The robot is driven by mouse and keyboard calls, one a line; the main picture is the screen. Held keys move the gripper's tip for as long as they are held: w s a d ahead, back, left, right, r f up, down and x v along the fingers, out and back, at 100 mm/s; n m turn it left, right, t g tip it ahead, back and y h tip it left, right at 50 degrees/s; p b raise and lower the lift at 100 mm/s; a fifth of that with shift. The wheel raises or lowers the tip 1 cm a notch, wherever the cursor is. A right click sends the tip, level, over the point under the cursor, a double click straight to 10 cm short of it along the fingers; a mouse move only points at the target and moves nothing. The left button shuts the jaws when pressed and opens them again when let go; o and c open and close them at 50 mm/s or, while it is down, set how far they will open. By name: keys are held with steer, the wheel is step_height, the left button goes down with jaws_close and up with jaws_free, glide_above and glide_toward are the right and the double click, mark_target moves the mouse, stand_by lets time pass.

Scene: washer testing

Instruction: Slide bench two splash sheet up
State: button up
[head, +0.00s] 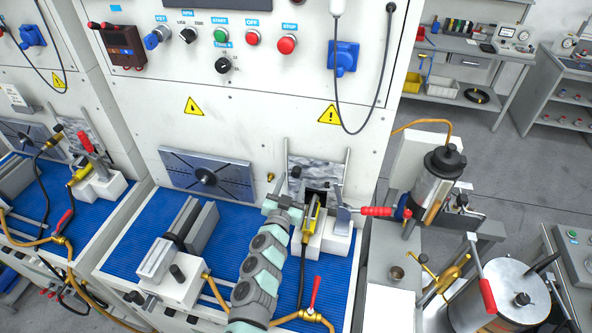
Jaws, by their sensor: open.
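A streaked grey-white, see-through-looking splash sheet (318,174) stands upright at the back of the middle bench, between two slim metal rails. Its lower part is partly hidden by the fixture in front. My gripper (296,184) is at the end of my grey-green arm, just in front of the sheet's lower left side. It is open, with nothing seen between its fingers. It is small in view, and I cannot tell whether it touches the sheet.
A white fixture (337,240) with a yellow connector (310,222) and a red-handled lever (376,211) stands close on the right. A vise (180,240) is on the blue mat (128,246). A black cable (378,102) hangs above right. A similar bench is at left.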

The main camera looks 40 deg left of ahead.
mark_target(294, 175)
steer(key=x, duration=0.4)
steer(key=shift+w+a+f, duration=0.1)
steer(key=shift+a, duration=0.15)
steer(key=shift+w+a, duration=0.1)
steer(key=shift+w, duration=0.5)
steer(key=shift+c, duration=0.6)
jaws_close()
stand_by(0.4)
